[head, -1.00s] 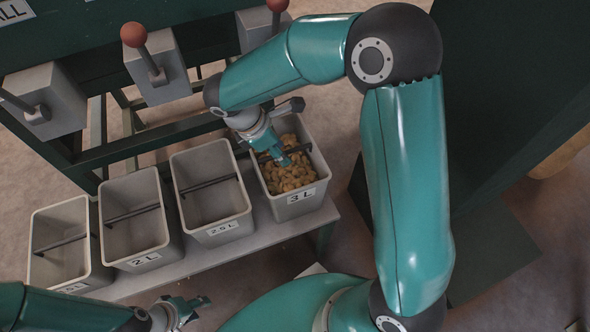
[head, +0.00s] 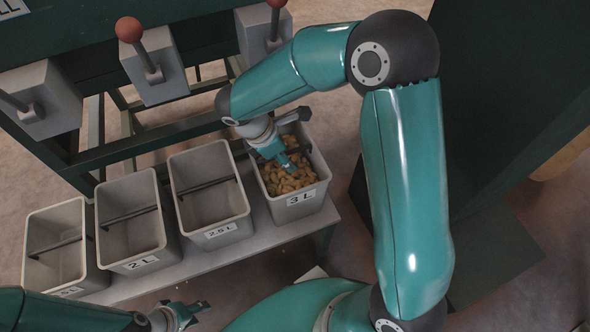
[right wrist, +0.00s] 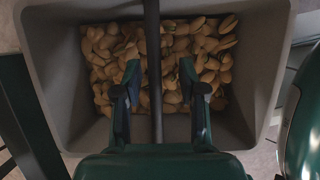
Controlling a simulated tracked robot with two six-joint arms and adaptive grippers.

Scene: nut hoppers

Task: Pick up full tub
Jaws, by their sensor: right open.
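The full tub is the grey one labelled 3 L (head: 299,205), at the right end of the row in the head view. My right gripper (head: 289,165) is over this tub, pointing down. In the right wrist view the dark bar (right wrist: 154,60) runs between the two spread fingers (right wrist: 159,85), with the nuts below. I cannot tell how deep the fingers reach past the bar. My left gripper (head: 199,314) is at the bottom of the head view, open and empty, away from the tubs.
Several empty grey tubs, among them the 2.5 L (head: 222,232) and 2 L (head: 142,264) ones, stand left of the full tub on a grey shelf (head: 262,243). Hopper levers with red knobs (head: 129,29) stand behind. A dark green panel (head: 500,90) is at the right.

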